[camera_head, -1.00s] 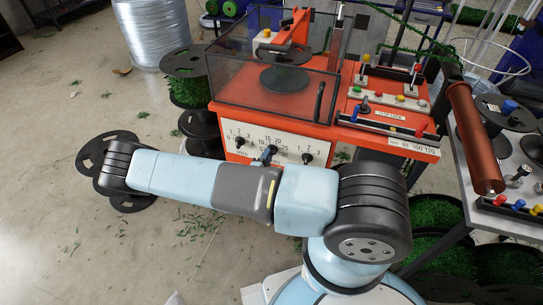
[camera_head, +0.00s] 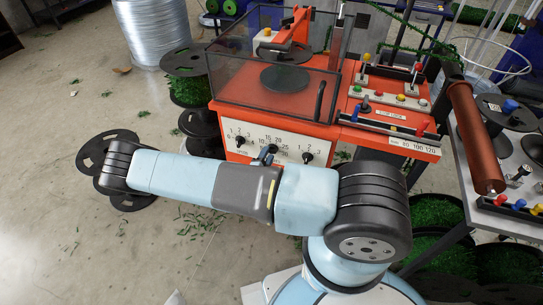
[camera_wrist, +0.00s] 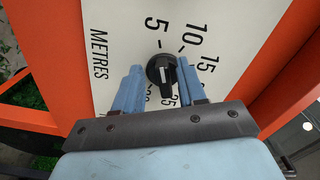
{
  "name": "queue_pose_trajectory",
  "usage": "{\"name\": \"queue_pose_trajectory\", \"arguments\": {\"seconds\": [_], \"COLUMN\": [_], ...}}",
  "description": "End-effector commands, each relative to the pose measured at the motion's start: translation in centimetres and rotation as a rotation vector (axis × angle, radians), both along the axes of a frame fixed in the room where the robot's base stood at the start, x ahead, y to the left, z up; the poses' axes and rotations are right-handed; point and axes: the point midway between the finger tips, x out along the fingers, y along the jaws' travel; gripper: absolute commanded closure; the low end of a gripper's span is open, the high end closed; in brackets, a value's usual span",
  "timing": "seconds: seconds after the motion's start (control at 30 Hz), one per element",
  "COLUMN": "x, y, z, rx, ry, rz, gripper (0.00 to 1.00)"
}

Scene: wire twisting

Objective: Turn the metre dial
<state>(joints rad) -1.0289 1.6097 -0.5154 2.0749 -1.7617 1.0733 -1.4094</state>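The metre dial (camera_wrist: 163,72) is a round black knob with a raised bar and a white mark on a white panel lettered METRES. Numbers run around it, with 5, 10 and 15 readable and others partly hidden. My gripper (camera_wrist: 160,66) has its two blue fingers either side of the knob. The right finger is close to the knob's edge; a small gap shows at the left finger. Whether either touches is unclear. In the head view the dial (camera_head: 273,148) is the middle knob on the front panel, partly covered by my gripper (camera_head: 266,155).
The panel belongs to an orange machine (camera_head: 345,135) with a clear guard box (camera_head: 235,85) on top. Similar knobs sit left (camera_head: 239,141) and right (camera_head: 307,157) of the dial. Black reels (camera_head: 88,150) stand on the floor at left. A grey table (camera_head: 470,185) stands at right.

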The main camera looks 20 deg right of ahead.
Motion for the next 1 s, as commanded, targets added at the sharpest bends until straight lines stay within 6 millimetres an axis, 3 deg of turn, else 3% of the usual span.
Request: {"name": "queue_pose_trajectory", "arguments": {"seconds": [0.37,1.0], "x": [-0.6,-9.6], "y": [0.4,6.9], "z": [0.1,0.0], "rx": [-0.001,-0.001], "ry": [-0.003,-0.001], "rz": [-0.001,0.000], "gripper": [0.58,0.58]}}
